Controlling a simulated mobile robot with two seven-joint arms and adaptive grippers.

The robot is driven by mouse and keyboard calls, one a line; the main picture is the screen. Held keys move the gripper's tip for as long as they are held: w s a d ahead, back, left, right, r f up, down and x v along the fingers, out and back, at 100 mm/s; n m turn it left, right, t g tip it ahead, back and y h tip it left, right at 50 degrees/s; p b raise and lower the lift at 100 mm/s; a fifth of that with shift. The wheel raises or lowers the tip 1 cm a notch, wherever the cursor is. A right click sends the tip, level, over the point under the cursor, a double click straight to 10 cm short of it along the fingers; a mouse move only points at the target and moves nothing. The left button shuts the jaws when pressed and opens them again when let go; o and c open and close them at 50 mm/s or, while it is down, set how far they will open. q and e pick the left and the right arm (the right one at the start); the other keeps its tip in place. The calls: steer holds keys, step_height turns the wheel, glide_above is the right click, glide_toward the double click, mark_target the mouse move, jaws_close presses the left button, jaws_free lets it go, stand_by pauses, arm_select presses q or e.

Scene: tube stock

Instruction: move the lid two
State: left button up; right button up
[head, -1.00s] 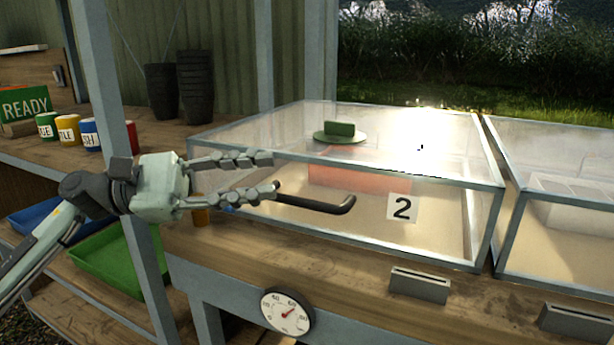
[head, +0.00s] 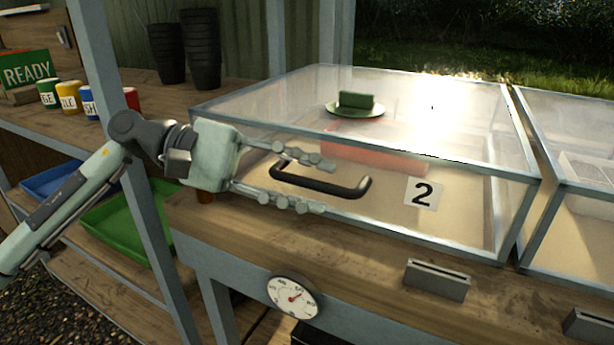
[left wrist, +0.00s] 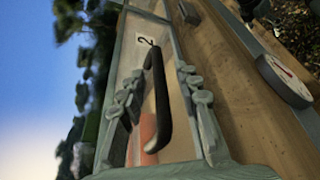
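The lid marked 2 is a clear box-like cover with grey edges (head: 470,160), closed over the bed in the head view. Its number plate (head: 423,194) is on the front face. A black bar handle (head: 325,186) sticks out from that face, left of the plate; it also shows in the left wrist view (left wrist: 160,100). My left gripper (head: 328,186) is open, with its fingers above and below the left part of the handle in the head view. In the wrist view the handle runs between the fingers (left wrist: 168,100); contact is not clear. My right gripper is out of view.
A green block on a round disc (head: 355,103) shows at the lid's top. A second clear cover (head: 575,180) stands close on the right. A dial (head: 293,297) and a slotted holder (head: 437,280) are below. A grey post (head: 115,120) stands left, by shelves with pots and trays.

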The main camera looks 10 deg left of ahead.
arm_select(q)
jaws_close()
stand_by(0.4)
steer(key=shift+w+r, duration=0.15)
steer(key=shift+r, duration=0.25)
steer(key=w+d+r+p, duration=0.1)
steer(key=w+r+p, duration=0.1)
steer(key=r, duration=0.7)
steer(key=w+r+p, duration=0.2)
steer(key=w+r, duration=0.1)
steer(key=r, duration=0.6)
steer(key=shift+w+d, duration=0.2)
steer(key=shift+d, duration=0.2)
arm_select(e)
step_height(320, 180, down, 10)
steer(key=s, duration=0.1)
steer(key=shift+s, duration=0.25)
